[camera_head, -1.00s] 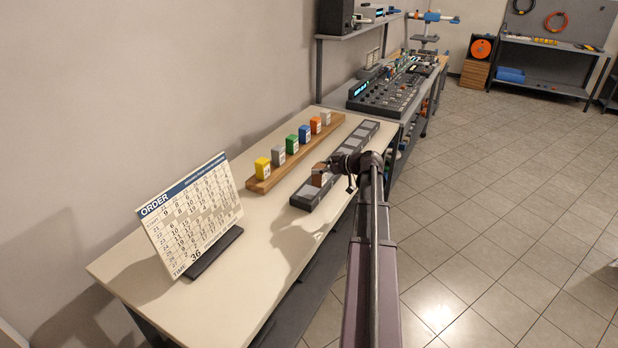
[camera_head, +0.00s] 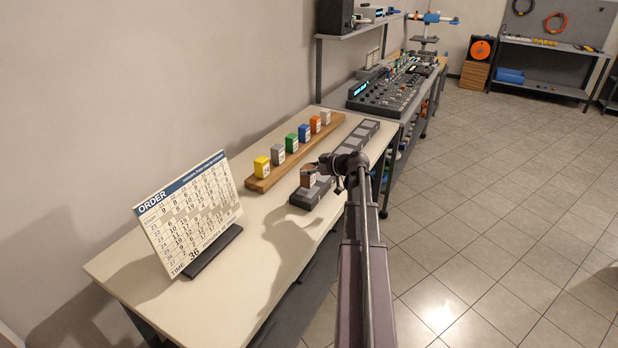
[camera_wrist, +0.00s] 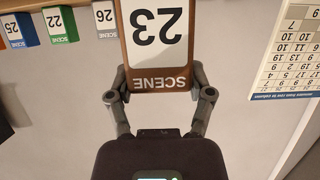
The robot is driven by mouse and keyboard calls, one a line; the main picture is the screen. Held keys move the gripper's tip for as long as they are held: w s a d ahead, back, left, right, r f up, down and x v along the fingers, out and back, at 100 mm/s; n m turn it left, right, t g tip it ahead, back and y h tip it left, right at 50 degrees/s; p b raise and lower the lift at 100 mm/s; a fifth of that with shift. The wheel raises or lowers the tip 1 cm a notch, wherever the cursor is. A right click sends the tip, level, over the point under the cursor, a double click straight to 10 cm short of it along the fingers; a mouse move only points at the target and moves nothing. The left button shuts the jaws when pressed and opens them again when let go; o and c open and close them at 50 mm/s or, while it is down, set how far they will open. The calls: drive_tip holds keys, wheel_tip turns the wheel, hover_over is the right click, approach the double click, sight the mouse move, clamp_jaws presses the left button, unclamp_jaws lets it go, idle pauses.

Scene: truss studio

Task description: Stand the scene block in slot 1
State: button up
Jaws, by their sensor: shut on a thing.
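The brown scene block (camera_wrist: 155,60) has a white face reading 23 and SCENE, upside down in the wrist view. My gripper (camera_wrist: 158,92) is shut on it, one finger on each side. In the head view the block (camera_head: 308,179) hangs at the tip of my gripper (camera_head: 318,168), over the near end of the dark slotted tray (camera_head: 309,198). A small gap seems to show beneath it, but contact is hard to judge. Slot numbers are not readable, and my arm hides part of the tray.
A wooden rack (camera_head: 262,184) behind the tray holds several coloured blocks, including a yellow block (camera_head: 262,166). An order board (camera_head: 190,215) stands on the near table. A mixing console (camera_head: 385,95) is beyond the tray. Bare tabletop (camera_head: 270,245) lies in front.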

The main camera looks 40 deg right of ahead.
drive_tip(key=shift+f+b, duration=0.8)
drive_tip(key=shift+f, duration=0.35)
drive_tip(key=shift+f, duration=0.2)
drive_tip(key=o, duration=1.2)
drive_tip(key=shift+r, duration=0.1)
drive_tip(key=shift+r, duration=0.1)
drive_tip(key=shift+r, duration=0.1)
drive_tip(key=p+v, duration=0.4)
drive_tip(key=v, duration=0.8)
drive_tip(key=shift+p, duration=0.3)
drive_tip(key=shift+a, duration=0.1)
